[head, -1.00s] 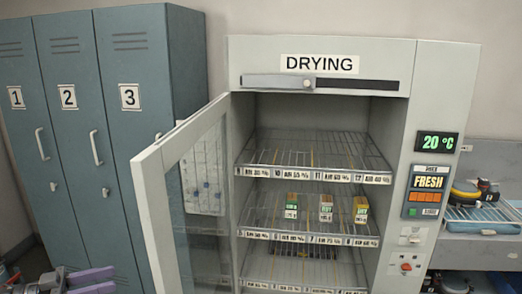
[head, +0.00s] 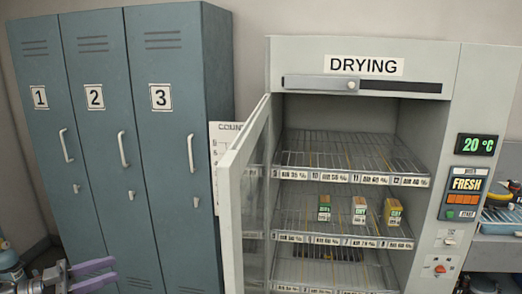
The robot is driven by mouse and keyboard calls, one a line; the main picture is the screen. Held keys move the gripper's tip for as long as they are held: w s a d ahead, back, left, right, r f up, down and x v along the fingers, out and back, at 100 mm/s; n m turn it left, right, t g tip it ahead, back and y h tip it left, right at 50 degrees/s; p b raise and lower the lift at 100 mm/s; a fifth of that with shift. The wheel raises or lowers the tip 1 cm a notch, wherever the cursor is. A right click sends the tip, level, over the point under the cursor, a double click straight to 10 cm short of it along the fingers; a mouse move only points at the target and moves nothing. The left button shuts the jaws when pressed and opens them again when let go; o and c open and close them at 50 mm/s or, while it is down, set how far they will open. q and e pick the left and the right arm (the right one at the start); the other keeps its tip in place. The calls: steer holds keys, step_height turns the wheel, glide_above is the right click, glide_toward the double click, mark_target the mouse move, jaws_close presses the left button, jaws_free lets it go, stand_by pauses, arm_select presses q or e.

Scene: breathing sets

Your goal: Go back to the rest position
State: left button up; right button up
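My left gripper (head: 93,274) shows at the bottom left corner of the head view, low in front of the lockers. Its two purple fingers are apart with a gap between them, and nothing shows in it. My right gripper is out of the picture. The drying cabinet (head: 454,84) stands to the right with its glass door (head: 240,190) swung open to the left.
Three blue-grey lockers, numbered 1 (head: 36,140), 2 (head: 92,140) and 3 (head: 168,140), are shut at the left. A white chart (head: 219,140) is partly hidden behind the open door. A side counter (head: 498,240) with a blue tray stands at the far right.

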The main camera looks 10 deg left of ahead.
arm_select(q)
steer(key=w+a+f+n+t+y, duration=0.5)
steer(key=w+f+n+t+y, duration=0.25)
steer(key=n+y, duration=0.2)
steer(key=d+f+n+g+y, duration=0.1)
steer(key=d+f+n+g, duration=0.2)
steer(key=f, duration=0.4)
steer(key=d+f+n+y+b, duration=0.1)
steer(key=d+f+n, duration=0.1)
steer(key=d+f, duration=0.4)
steer(key=d+f+n+g+y, duration=0.1)
steer(key=d+f+n+g, duration=0.15)
steer(key=f, duration=0.55)
steer(key=s+d+f+g+h, duration=0.2)
steer(key=s+d+f+g, duration=0.3)
steer(key=s+d+f, duration=0.6)
steer(key=s+d+f+m+g+b, duration=0.1)
steer(key=s+d+f+g, duration=0.2)
steer(key=s+d, duration=0.5)
steer(key=s+d+f+m+g+b, duration=0.1)
steer(key=s+d+f+g, duration=0.3)
steer(key=s+d, duration=0.4)
steer(key=s+m, duration=0.1)
steer(key=s, duration=0.2)
steer(key=shift+s+d+f, duration=0.15)
steer(key=shift+s+f, duration=0.15)
steer(key=shift+s, duration=0.05)
